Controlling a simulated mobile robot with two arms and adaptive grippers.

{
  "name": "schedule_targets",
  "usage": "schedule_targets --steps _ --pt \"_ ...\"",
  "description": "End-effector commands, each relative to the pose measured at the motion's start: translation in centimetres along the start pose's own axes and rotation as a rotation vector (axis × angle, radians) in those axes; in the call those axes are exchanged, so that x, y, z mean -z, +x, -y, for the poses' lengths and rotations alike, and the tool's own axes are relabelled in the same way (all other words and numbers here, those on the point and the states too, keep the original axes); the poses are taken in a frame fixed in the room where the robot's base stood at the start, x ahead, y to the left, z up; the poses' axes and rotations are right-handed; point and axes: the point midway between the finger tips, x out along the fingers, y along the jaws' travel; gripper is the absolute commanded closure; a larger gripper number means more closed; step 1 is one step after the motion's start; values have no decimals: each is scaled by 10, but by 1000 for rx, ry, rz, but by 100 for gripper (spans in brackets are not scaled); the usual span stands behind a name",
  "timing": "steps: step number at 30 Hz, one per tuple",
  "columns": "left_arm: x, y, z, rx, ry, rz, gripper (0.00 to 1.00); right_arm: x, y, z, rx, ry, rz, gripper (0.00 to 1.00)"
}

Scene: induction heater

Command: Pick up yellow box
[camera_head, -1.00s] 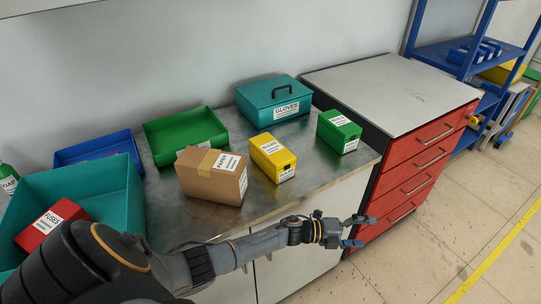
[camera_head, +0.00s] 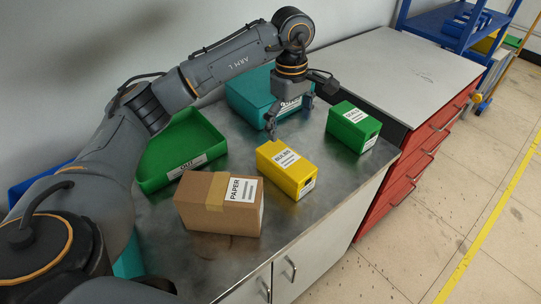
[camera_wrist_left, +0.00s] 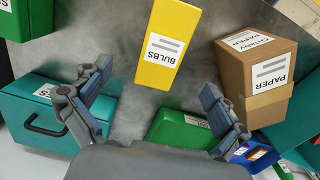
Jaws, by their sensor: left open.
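The yellow box (camera_head: 286,169), labelled BULBS, lies on the metal counter (camera_head: 230,255) near its middle. My left gripper (camera_head: 289,122) points down above the counter, just behind the yellow box and in front of the teal GLOVES box. It is open and empty, and apart from the yellow box. In the left wrist view the yellow box (camera_wrist_left: 168,42) is at the top centre, beyond the two spread fingers (camera_wrist_left: 157,90). My right gripper is in neither view.
A brown PAPER box (camera_head: 218,203) stands left of the yellow box, a green box (camera_head: 353,127) right of it. The teal GLOVES box (camera_head: 253,97) and an open green OUT tray (camera_head: 181,150) are behind. A red drawer cabinet (camera_head: 415,150) adjoins at right.

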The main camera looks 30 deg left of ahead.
Motion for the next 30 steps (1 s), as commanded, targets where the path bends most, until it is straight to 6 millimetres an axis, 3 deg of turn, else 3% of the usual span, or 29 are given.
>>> schedule_targets --steps 5,12,23,30 --pt "9 10 4 8 13 -47 3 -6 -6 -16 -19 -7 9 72" --pt "10 57 5 8 10 -42 3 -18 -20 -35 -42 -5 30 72" --pt "8 89 7 7 11 -41 3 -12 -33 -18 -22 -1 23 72" --pt "6 124 9 5 9 -40 3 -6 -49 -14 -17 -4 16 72"
